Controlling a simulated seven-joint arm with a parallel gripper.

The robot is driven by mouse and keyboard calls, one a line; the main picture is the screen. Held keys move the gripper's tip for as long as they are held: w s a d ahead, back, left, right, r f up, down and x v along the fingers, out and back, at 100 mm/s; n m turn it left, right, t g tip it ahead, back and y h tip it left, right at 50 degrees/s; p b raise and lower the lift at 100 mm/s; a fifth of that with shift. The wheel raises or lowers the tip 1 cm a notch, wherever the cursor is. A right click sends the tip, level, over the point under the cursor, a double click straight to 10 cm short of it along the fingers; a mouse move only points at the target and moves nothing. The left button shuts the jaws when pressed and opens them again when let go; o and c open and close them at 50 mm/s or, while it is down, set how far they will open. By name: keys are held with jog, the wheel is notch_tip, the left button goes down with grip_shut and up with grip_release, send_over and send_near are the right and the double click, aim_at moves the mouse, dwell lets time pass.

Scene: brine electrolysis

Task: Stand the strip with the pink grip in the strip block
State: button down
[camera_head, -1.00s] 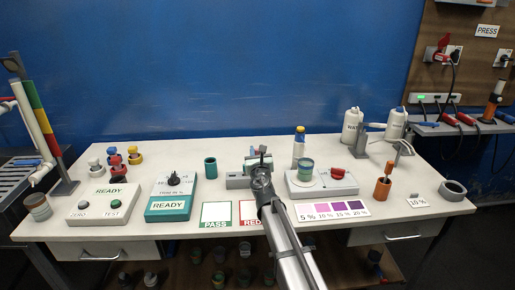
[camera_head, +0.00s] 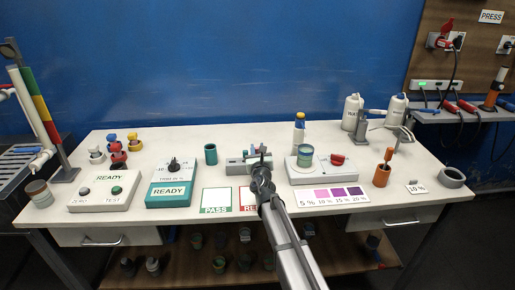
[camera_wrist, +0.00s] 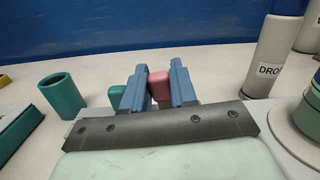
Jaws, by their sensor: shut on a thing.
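In the wrist view the pink grip (camera_wrist: 159,86) of a strip sits between the two blue-grey fingers of my gripper (camera_wrist: 160,82). My gripper is shut on it. The strip below the grip is hidden behind the dark wrist plate, so I cannot tell whether it is in a slot. A green grip (camera_wrist: 115,97) shows just left of the left finger. In the head view my gripper (camera_head: 261,156) is at the right part of the grey strip block (camera_head: 236,168). My arm hides part of the block.
A teal cup (camera_head: 210,154) stands left of the block. A white device with a green-banded jar (camera_head: 305,156) and a bottle with a yellow cap (camera_head: 299,132) are close on the right. PASS (camera_head: 215,200) and RED cards lie in front.

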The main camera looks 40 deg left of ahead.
jog(key=shift+f, duration=0.1)
jog(key=c, duration=0.8)
grip_release()
jog(key=v, duration=1.4)
jog(key=shift+a, duration=0.1)
